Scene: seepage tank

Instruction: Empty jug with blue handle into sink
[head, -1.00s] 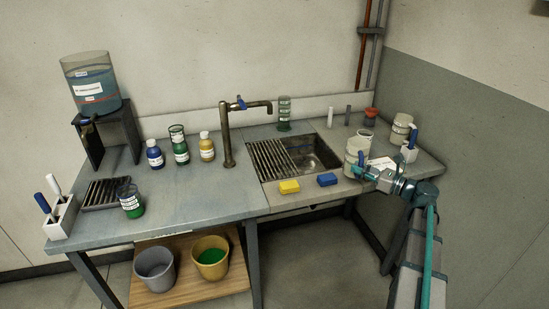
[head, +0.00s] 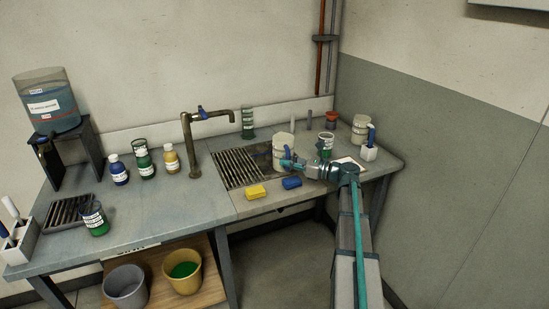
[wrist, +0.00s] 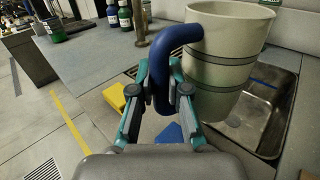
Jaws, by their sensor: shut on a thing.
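The cream jug (head: 284,146) has a blue handle, and my gripper (head: 290,162) is shut on that handle. In the wrist view the jug (wrist: 225,55) is upright with dark bands, and the blue handle (wrist: 160,70) stands between the fingers (wrist: 163,95). The jug's contents are not visible. The sink (wrist: 260,105) is a metal basin; in the head view it lies mostly hidden behind the jug and gripper, beside its drain grate (head: 238,170). The jug is held above the right part of the sink.
A tap (head: 190,140) rises behind the grate. A yellow sponge (head: 256,192) and a blue sponge (head: 291,183) lie at the sink's front edge. Bottles (head: 143,160) stand left of the tap.

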